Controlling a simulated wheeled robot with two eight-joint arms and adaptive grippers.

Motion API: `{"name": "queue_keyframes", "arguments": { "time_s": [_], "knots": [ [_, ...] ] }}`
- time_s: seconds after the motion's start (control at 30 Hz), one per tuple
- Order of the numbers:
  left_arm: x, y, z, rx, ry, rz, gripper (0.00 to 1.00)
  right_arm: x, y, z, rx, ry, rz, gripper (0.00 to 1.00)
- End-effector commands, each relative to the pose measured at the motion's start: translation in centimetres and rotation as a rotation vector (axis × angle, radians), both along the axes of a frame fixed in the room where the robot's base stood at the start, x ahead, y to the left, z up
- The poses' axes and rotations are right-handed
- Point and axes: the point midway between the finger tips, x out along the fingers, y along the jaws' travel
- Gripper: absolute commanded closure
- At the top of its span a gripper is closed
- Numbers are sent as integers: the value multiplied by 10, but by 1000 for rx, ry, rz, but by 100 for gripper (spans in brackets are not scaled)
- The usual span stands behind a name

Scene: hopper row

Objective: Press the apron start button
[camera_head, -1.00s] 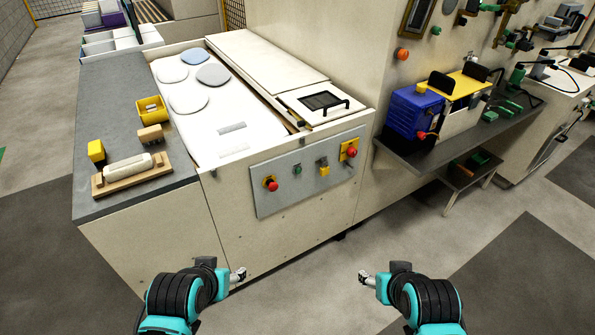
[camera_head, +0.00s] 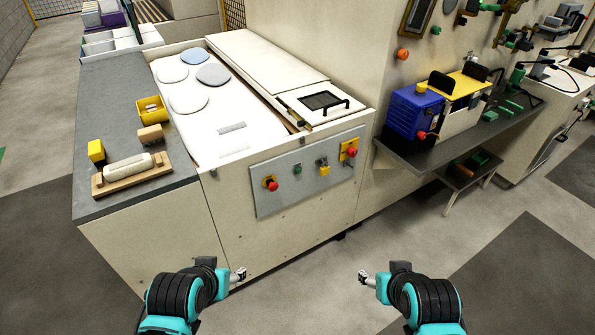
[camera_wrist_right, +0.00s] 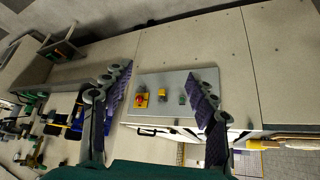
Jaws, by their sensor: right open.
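A grey control panel (camera_head: 307,190) is on the front of the cream machine. No label is readable. In the right wrist view the panel (camera_wrist_right: 172,82) and green button (camera_wrist_right: 182,99) show between the fingers. My right gripper (camera_head: 366,279) is open and empty, apart from the panel; its fingers (camera_wrist_right: 158,75) are spread. My left gripper (camera_head: 238,276) is low, before the machine; its jaws are too small to judge.
A grey worktop (camera_head: 110,115) with a roller and yellow items is at left. A dark shelf (camera_head: 400,155) with a blue box (camera_head: 416,112) juts out right of the panel. An orange button (camera_head: 402,54) is on the wall above. The floor before the panel is clear.

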Motion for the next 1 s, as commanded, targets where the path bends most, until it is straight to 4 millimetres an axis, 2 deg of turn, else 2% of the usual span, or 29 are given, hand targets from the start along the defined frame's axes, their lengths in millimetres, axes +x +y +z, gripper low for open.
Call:
{"name": "queue_keyframes", "arguments": {
  "time_s": [0.47,0.5,0.57,0.7,0.73,1.0],
  "knots": [
    [0,0,0,0,0,0,44,0,0,0,0,0,0,42],
    [0,0,0,0,0,0,44,0,0,0,0,0,0,44],
    [0,0,0,0,0,0,44,0,0,0,0,0,0,60],
    [0,0,0,0,0,0,44,0,0,0,0,0,0,97],
    [0,0,0,0,0,0,44,0,0,0,0,0,0,100],
    [0,0,0,0,0,0,44,0,0,0,0,0,0,100]
  ]
}}
